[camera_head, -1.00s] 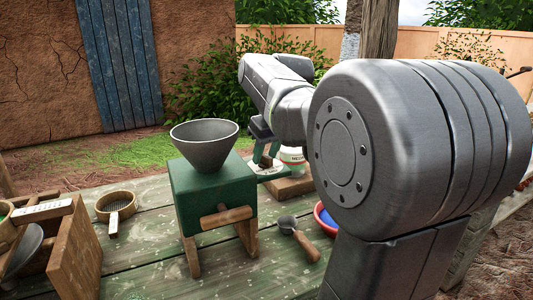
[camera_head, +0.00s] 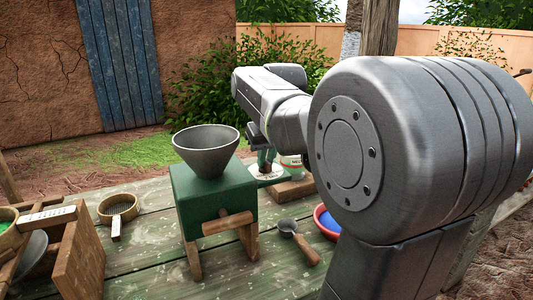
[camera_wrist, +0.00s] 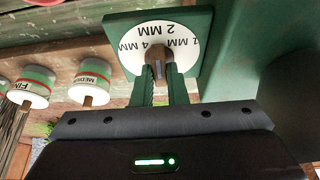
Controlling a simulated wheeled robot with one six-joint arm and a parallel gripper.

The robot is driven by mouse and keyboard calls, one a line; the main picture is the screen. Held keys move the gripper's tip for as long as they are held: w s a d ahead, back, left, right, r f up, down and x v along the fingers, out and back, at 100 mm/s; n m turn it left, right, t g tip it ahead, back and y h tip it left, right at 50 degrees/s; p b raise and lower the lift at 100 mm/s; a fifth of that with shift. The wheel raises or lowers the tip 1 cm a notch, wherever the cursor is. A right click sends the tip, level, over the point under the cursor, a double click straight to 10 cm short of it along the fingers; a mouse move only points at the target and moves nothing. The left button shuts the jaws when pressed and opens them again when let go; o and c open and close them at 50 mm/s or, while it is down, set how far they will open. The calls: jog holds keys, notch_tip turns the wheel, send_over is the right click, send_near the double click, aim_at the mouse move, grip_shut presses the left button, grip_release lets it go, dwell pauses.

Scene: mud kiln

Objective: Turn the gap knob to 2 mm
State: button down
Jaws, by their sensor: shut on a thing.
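The green mill (camera_head: 212,198) with a grey funnel hopper (camera_head: 207,150) stands on the table in the head view. In the wrist view, a white dial (camera_wrist: 133,39) on a green plate carries the marks 1 MM, 2 MM and 4 MM. The small gap knob (camera_wrist: 158,66) is at the lower middle of the dial. My gripper (camera_wrist: 161,72) is shut on it, and its fingers hide part of it. I cannot tell which mark the knob points to.
Jars marked MEDIUM (camera_wrist: 91,78) and FINE (camera_wrist: 30,86) stand left in the wrist view. A sieve (camera_head: 118,208), a scoop (camera_head: 297,238), a blue-filled red bowl (camera_head: 327,222) and a wooden crate (camera_head: 80,262) are on the table (camera_head: 150,262). The mill's wooden handle (camera_head: 227,223) sticks out in front.

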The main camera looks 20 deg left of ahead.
jog(key=c, duration=1.4)
grip_release()
jog(key=shift+c, duration=0.2)
jog(key=shift+r, duration=0.1)
jog(key=p+v, duration=0.2)
jog(key=v, duration=1.1)
jog(key=shift+s+r, duration=0.15)
jog(key=shift+r, duration=0.15)
jog(key=shift+d+f, duration=0.1)
jog(key=b+x, duration=0.2)
jog(key=x, duration=1.1)
jog(key=shift+f, duration=0.35)
jog(key=shift+r, duration=0.15)
